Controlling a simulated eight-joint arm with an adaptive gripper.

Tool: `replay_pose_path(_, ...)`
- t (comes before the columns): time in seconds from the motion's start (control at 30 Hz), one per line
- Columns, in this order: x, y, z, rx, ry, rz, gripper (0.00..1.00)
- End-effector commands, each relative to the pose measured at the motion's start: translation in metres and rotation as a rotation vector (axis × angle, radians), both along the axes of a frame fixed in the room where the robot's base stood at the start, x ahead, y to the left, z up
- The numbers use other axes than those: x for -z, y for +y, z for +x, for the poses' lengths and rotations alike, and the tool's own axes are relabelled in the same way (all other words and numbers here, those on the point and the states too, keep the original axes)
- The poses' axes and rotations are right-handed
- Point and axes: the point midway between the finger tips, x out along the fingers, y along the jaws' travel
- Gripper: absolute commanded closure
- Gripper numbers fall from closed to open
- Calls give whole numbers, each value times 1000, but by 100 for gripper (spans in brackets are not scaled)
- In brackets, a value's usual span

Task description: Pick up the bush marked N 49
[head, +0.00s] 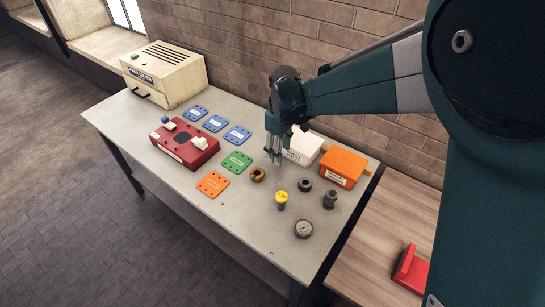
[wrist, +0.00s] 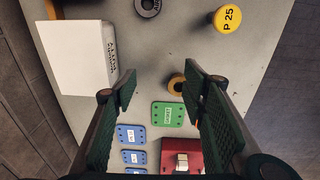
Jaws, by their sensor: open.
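I cannot read a mark N 49 on anything here. A brass ring-shaped bush (head: 257,174) lies on the bench; in the wrist view it (wrist: 176,84) shows beside the right finger, which partly hides it. A dark ring (head: 305,184) lies to its right; in the wrist view it (wrist: 148,6) is cut by the top edge, its lettering unclear. A dark fitting (head: 330,199) stands farther right. My gripper (head: 273,159) is open and empty, pointing down above the bench near the brass bush.
Blue plates (head: 215,123), a green plate (head: 237,162), an orange plate (head: 213,184) and a red box (head: 185,143) lie left. A white box (head: 303,149) and orange box (head: 342,167) stand behind at right. A gauge (head: 303,228) lies near the front edge.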

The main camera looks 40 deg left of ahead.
Motion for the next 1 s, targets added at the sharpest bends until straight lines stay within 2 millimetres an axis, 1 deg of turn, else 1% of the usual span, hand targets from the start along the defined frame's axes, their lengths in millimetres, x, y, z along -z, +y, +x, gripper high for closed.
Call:
replay_pose_path(0.03, 7, 15, -6, -28, 6, -7, 58)
replay_pose_path(0.2, 30, 50, -24, -108, 22, -31, 58)
replay_pose_path(0.3, 41, 65, -34, -146, 30, -42, 58)
replay_pose_path(0.4, 49, 74, -40, -169, 35, -48, 58)
replay_pose_path(0.57, 54, 80, -44, -186, 38, -53, 58)
replay_pose_path(0.87, 54, 80, -44, -186, 39, -54, 58)
replay_pose_path(1.0, 59, 80, -44, -186, 38, -53, 58)
